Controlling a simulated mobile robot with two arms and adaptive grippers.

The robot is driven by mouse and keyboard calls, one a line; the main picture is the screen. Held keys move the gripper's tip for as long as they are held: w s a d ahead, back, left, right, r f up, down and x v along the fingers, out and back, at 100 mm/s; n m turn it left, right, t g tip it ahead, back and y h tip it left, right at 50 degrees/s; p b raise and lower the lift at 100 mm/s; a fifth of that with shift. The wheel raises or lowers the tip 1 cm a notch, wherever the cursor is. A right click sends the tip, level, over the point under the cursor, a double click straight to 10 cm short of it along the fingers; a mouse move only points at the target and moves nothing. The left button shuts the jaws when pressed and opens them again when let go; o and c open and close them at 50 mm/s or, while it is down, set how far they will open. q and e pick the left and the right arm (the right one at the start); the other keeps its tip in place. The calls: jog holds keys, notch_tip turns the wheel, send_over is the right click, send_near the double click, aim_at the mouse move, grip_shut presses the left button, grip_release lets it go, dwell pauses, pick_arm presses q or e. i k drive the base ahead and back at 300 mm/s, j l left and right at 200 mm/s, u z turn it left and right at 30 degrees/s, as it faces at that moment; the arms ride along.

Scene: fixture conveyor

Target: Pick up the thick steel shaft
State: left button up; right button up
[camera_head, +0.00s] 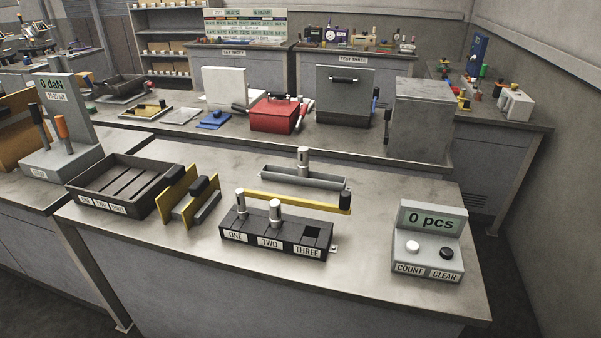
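Upright steel shafts stand on the near table. One shaft (240,201) is at the ONE end of a black block (291,250), and another (275,212) is at TWO. The square socket at THREE looks empty. A third steel shaft (303,161) stands upright at a grey trough (283,179) behind the block. I cannot tell for sure which shaft is the thick one. Neither of my grippers is in view.
A yellow bar (292,201) with a black knob runs just behind the block. A yellow-and-black fixture (181,194) and a dark tray (84,199) are at left. A counter box (428,241) reading 0 pcs is at right. Table between block and counter is clear.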

aim_at(303, 152)
jog(key=i+j+z, duration=0.2)
jog(key=z, duration=0.3)
jog(key=i+j+z, duration=0.15)
jog(key=j+z, duration=0.65)
jog(key=z, duration=0.15)
jog(key=i, duration=0.05)
